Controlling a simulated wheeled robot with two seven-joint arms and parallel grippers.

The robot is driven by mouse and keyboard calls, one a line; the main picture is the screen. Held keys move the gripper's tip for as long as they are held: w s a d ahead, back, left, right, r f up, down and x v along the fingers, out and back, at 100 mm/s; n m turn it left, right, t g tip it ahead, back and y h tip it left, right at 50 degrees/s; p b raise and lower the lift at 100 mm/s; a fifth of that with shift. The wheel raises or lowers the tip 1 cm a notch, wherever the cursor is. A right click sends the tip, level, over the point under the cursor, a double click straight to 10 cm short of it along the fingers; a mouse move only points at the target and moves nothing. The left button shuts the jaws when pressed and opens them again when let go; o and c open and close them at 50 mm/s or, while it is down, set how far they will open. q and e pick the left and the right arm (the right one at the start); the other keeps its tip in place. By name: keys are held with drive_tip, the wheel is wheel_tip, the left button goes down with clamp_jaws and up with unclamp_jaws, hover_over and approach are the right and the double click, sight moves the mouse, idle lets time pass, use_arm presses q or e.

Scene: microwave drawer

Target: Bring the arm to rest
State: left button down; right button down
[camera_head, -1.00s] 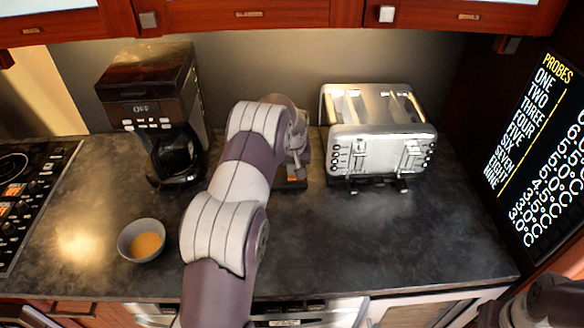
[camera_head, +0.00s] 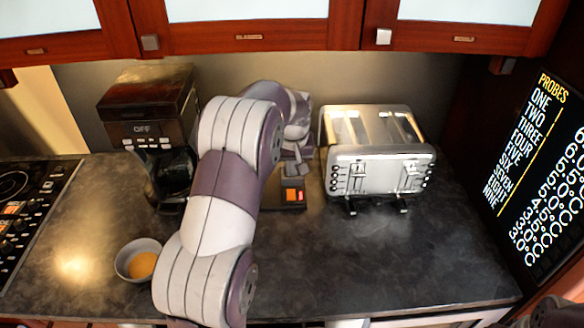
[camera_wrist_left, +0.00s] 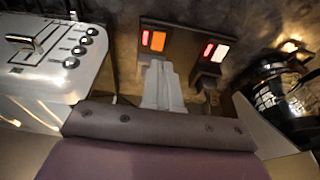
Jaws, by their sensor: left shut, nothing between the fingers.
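My left arm comes in from the bottom of the head view and reaches over the counter (camera_head: 400,255). My left gripper (camera_head: 297,160) is by the back of the counter, between the coffee maker and the toaster, partly hidden by my arm. It is shut and empty. In the left wrist view its pale fingers (camera_wrist_left: 162,85) lie together in front of a dark device with lit orange and red switches. That device (camera_head: 293,197) sits on the counter just below the gripper in the head view. My right gripper is not clearly visible.
A silver toaster (camera_head: 375,165) stands right of the gripper. A coffee maker (camera_head: 150,105) stands to the left, its carafe partly behind my arm. A grey bowl (camera_head: 125,262) with orange contents is at front left. Cabinets (camera_head: 245,25) hang above. The right counter is clear.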

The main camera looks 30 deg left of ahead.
idle(0.4)
use_arm(q)
drive_tip(key=s+d+f+m, duration=0.1)
drive_tip(key=s+d, duration=0.3)
drive_tip(key=s, duration=0.4)
drive_tip(key=s+d+f+m+h, duration=0.1)
drive_tip(key=s+d+m, duration=0.2)
drive_tip(key=s+d, duration=0.2)
drive_tip(key=s+d+f+m+g, duration=0.1)
drive_tip(key=s+d, duration=0.4)
drive_tip(key=s, duration=0.6)
drive_tip(key=shift+d+m, duration=0.2)
drive_tip(key=shift+m, duration=0.5)
drive_tip(key=shift+f, duration=0.1)
